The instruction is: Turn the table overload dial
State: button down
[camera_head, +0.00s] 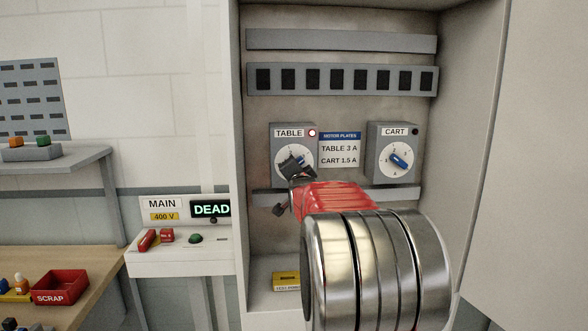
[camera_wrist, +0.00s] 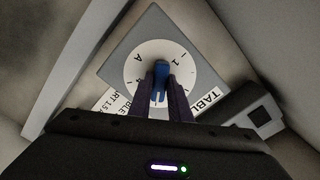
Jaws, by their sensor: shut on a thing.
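The table overload dial (camera_head: 279,158) is a white round face on a grey box labelled TABLE, at the left inside the cabinet. Its blue knob (camera_wrist: 160,80) shows in the wrist view between the two fingers. My gripper (camera_wrist: 161,83) is shut on this knob, and in the head view my gripper (camera_head: 294,168) covers the dial's middle. The wrist view shows the scale marks "1", "4" and "A" around the knob; the lower part of the face is hidden by the fingers. A small red-rimmed lamp (camera_head: 312,133) sits beside the TABLE label.
The CART dial (camera_head: 397,160) is to the right, its blue pointer slanted. A motor plates sign (camera_head: 340,150) between them reads TABLE 3 A, CART 1.5 A. A rail with several dark slots (camera_head: 341,65) runs above. A panel (camera_head: 210,209) at left reads DEAD. Cabinet walls enclose both sides.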

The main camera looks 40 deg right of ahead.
jog(key=c, duration=2)
grip_release()
jog(key=shift+w+a+f, duration=0.15)
jog(key=shift+f, duration=0.25)
jog(key=o, duration=0.4)
jog(key=shift+r, duration=0.25)
jog(key=shift+c, duration=0.2)
jog(key=v, duration=1.3)
jog(key=shift+s+a, duration=0.2)
jog(key=shift+s, duration=0.15)
jog(key=shift+f, duration=0.1)
